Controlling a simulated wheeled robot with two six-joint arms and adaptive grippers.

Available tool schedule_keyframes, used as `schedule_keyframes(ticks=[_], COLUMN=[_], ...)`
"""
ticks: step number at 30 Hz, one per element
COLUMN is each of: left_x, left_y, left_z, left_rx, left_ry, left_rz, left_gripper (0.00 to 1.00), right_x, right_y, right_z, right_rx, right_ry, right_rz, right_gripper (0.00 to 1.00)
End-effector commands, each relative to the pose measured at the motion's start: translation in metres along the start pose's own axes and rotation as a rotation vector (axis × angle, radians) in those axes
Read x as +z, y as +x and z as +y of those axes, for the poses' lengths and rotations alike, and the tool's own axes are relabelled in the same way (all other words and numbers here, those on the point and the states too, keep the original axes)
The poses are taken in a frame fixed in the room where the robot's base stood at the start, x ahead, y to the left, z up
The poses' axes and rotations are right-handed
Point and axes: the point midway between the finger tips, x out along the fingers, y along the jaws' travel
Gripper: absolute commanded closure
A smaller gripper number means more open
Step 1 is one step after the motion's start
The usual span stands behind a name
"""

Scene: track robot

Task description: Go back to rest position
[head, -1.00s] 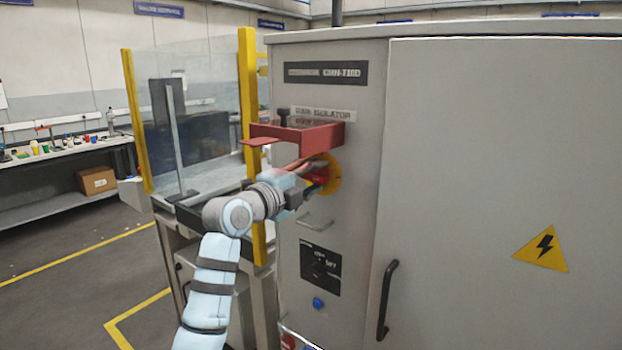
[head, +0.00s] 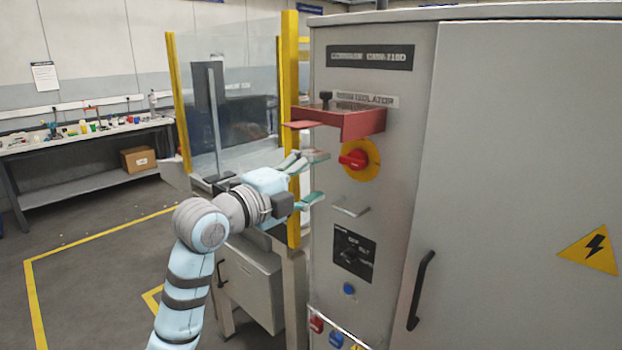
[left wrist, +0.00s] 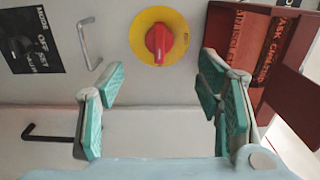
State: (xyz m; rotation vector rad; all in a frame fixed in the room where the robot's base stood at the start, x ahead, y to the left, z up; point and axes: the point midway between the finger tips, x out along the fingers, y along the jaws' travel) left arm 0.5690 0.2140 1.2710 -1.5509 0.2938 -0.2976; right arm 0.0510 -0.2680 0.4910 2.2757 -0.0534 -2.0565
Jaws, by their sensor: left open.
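My left gripper (head: 312,178) is open and empty, in front of the grey cabinet's narrow face. Its green-padded fingers also show spread wide in the left wrist view (left wrist: 162,105). The red rotary isolator handle (head: 353,159) on its yellow disc (head: 372,160) lies beyond and to the right of the fingertips, apart from them. In the left wrist view the red handle (left wrist: 159,40) shows between and beyond the fingers, with clear space around it. My right gripper is not in view.
A red hinged cover (head: 350,122) sticks out above the handle. Below it are a metal hook (head: 350,208), a black selector panel (head: 354,253) and a blue button (head: 349,289). The cabinet door has a black handle (head: 420,290). A yellow-framed glass guard (head: 232,100) stands behind my arm.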

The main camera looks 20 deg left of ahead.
Motion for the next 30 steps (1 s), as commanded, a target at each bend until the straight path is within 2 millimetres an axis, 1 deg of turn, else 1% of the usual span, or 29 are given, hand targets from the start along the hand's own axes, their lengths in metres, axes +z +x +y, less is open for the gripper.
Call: schedule_keyframes(ticks=[1,3,14,17,18,19,20,21,22,23,24,25,26,27,29,30], left_x=[0.000,-0.001,-0.001,-0.001,0.002,0.012,0.029,0.057,0.075,0.091,0.110,0.120,0.129,0.137,0.143,0.144], left_y=[-0.004,-0.007,-0.007,-0.007,-0.007,-0.004,0.003,0.015,0.024,0.031,0.038,0.042,0.043,0.041,0.033,0.023], left_z=[0.000,0.001,0.000,-0.003,-0.011,-0.014,-0.012,-0.003,0.017,0.042,0.082,0.114,0.148,0.194,0.262,0.307], left_rx=[0.001,0.002,0.001,-0.015,-0.050,-0.079,-0.105,-0.139,-0.147,-0.145,-0.136,-0.125,-0.111,-0.090,-0.052,-0.024], left_ry=[0.002,0.000,-0.002,-0.074,-0.154,-0.245,-0.360,-0.528,-0.643,-0.745,-0.866,-0.946,-1.016,-1.098,-1.196,-1.252], left_rz=[0.000,0.002,0.002,0.002,-0.006,-0.026,-0.062,-0.119,-0.161,-0.205,-0.266,-0.312,-0.358,-0.417,-0.507,-0.564], left_gripper=[0.41,0.41,0.41,0.41,0.41,0.41,0.41,0.41,0.41,0.41,0.41,0.41,0.41,0.41,0.41,0.41], right_x=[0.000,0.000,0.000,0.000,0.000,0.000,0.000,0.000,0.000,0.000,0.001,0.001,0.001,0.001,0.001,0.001], right_y=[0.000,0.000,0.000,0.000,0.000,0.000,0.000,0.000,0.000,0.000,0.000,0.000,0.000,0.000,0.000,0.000], right_z=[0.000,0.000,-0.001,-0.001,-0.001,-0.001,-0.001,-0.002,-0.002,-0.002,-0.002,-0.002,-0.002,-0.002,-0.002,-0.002], right_rx=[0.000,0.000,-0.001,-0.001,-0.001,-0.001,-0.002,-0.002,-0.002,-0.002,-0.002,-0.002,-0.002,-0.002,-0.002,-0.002], right_ry=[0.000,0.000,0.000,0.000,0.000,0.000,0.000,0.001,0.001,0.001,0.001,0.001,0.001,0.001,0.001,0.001], right_rz=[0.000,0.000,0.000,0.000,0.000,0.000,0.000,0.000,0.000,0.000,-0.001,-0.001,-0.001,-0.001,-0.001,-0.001], right_gripper=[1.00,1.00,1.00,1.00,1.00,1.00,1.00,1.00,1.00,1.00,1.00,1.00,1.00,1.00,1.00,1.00])
